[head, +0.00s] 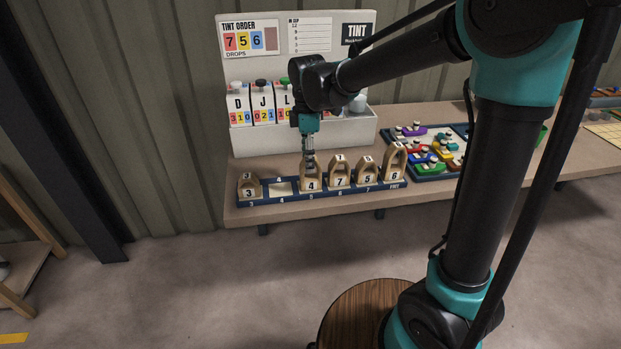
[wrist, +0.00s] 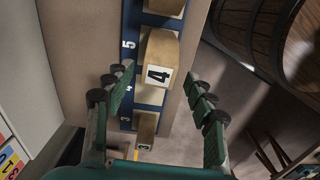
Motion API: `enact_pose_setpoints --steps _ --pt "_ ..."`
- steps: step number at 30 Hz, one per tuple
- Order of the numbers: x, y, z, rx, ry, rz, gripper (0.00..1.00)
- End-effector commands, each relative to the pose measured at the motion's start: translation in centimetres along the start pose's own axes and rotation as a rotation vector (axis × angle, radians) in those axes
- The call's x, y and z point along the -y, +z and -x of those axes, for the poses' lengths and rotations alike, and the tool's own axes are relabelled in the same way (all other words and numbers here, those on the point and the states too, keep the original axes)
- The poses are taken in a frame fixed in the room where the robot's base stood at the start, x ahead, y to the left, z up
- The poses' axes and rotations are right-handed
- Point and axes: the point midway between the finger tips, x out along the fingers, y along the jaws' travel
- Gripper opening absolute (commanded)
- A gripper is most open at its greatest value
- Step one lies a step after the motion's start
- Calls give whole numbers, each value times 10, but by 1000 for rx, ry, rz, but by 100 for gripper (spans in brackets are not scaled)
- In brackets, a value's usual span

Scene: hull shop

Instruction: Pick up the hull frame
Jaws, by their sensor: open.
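Several arched wooden hull frames with number plates stand in a dark blue rack (head: 270,201) on the bench. The hull frame marked 4 (head: 311,185) stands upright at the place marked 5. The place marked 4 (head: 282,189) holds no frame. My gripper (head: 308,160) points down at the frame marked 4 and hides part of its top. In the wrist view my open gripper (wrist: 160,78) has its fingers apart on either side of the frame marked 4 (wrist: 157,58). Whether they touch it cannot be told.
Frames marked 3 (head: 249,188), 7 (head: 339,171), 5 (head: 367,171) and 6 (head: 395,163) stand in the same rack. Behind are a white dispenser (head: 240,112) and a tint board (head: 300,55). A tray (head: 432,174) of coloured pieces lies to the right.

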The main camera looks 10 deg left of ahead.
Motion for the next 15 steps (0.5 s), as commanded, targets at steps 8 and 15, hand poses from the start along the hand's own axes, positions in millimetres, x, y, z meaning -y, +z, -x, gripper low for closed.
enact_pose_setpoints --steps 8,15 --pt "-3 6 -25 0 0 -2 55" --pt "-4 8 -52 0 0 0 55"
